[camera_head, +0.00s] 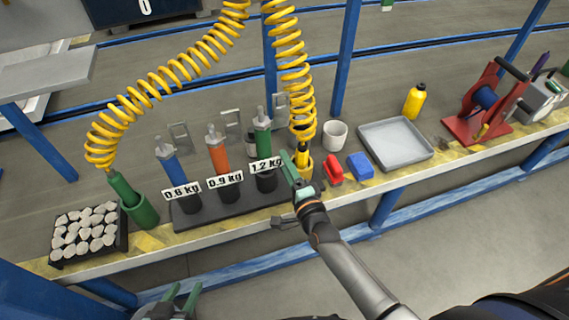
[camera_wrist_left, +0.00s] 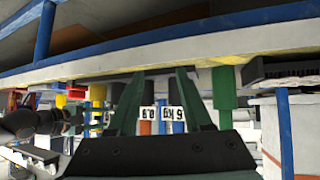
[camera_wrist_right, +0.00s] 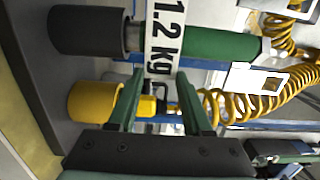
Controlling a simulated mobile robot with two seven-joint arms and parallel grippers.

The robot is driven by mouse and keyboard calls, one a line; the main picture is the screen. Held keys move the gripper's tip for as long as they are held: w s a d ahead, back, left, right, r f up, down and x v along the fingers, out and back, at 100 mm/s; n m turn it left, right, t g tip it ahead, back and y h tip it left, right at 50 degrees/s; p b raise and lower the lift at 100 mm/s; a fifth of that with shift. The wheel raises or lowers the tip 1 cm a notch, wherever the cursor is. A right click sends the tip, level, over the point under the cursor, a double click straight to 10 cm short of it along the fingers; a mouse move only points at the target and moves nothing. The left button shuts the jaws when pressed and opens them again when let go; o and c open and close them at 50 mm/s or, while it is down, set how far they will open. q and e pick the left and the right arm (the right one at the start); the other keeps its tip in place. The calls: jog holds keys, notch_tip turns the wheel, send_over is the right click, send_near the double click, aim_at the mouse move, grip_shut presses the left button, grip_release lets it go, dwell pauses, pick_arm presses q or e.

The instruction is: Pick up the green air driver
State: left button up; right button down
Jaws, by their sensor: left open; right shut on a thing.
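The green air driver (camera_head: 121,187) stands in a green cup (camera_head: 144,213) at the left of the bench, with a yellow coiled hose rising from it. A green shape, likely this cup (camera_wrist_left: 224,95), shows in the left wrist view. My left gripper (camera_head: 180,292) is open and empty, low in front of the bench, right of and apart from the green driver. My right gripper (camera_head: 293,167) is shut on the yellow air driver (camera_head: 302,154) at the yellow cup; the right wrist view shows the fingers (camera_wrist_right: 158,85) at its yellow body (camera_wrist_right: 147,105).
A black rack (camera_head: 235,208) labelled 0.6, 0.9 and 1.2 kg holds blue, orange and green tools. A tray of stones (camera_head: 60,262) is at far left. A red object (camera_head: 333,170), blue block (camera_head: 360,166) and grey tray (camera_head: 396,150) lie right of my right gripper.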

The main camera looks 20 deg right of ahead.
notch_tip(320, 180, up, 15)
jog(key=p, duration=1.2)
jog(key=shift+w+f, duration=0.1)
notch_tip(320, 180, up, 10)
jog(key=r+p, duration=0.1)
jog(key=p, duration=0.8)
send_over(280, 112)
jog(key=s, duration=0.4)
pick_arm(q)
notch_tip(280, 112, up, 17)
jog(key=s+a, duration=0.2)
jog(key=shift+a+n+y, duration=0.15)
jog(key=shift+n+y, duration=0.25)
pick_arm(e)
jog(key=shift+w+d+r, duration=0.15)
jog(key=shift+r, duration=0.4)
pick_arm(q)
jog(key=shift+f, duration=0.15)
